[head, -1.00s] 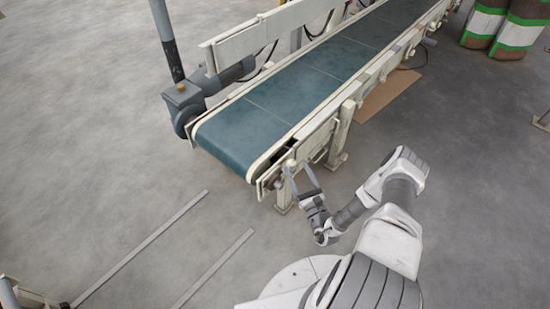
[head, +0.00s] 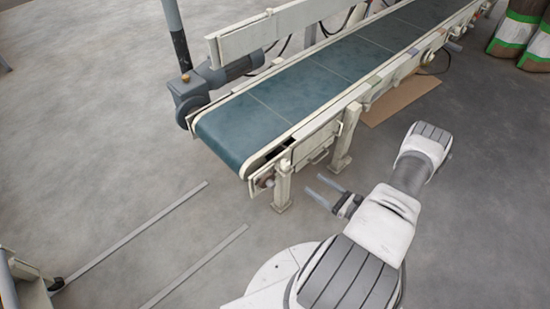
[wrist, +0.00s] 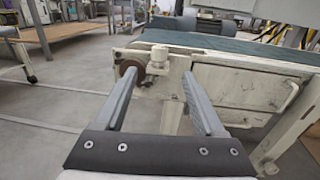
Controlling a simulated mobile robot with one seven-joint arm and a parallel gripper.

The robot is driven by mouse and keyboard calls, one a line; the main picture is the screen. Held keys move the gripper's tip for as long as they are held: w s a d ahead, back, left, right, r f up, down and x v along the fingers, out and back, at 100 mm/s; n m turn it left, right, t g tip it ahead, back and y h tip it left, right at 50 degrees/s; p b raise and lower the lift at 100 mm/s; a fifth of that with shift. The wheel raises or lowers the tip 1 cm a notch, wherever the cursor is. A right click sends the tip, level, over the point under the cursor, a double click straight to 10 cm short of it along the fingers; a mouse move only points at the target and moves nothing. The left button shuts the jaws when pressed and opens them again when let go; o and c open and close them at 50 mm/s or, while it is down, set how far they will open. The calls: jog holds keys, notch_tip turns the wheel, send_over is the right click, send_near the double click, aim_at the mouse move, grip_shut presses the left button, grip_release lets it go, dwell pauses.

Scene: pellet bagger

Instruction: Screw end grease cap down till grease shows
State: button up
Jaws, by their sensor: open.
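A small pale round cap (wrist: 157,54) stands upright on the bearing at the conveyor's end, beside a rusty brown disc (wrist: 128,70). I take it for the grease cap; whether grease shows is too small to tell. In the head view the bearing end (head: 265,181) is tiny, and the cap cannot be made out. My gripper (head: 316,186) is open and empty, to the right of the conveyor's front leg and apart from it. In the wrist view the open fingers (wrist: 159,78) point toward the bearing, with the cap seen between and beyond their tips.
The conveyor with its teal belt (head: 262,112) runs to the back right. Its pale front leg (head: 283,187) stands near my fingers. A grey motor (head: 195,87) is on its far side. A side panel with a handle (wrist: 240,88) faces me.

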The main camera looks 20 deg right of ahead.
aim_at(282, 161)
jog(key=b+x, duration=0.4)
jog(key=x, duration=1.3)
jog(key=shift+w+a+f, duration=0.1)
grip_shut()
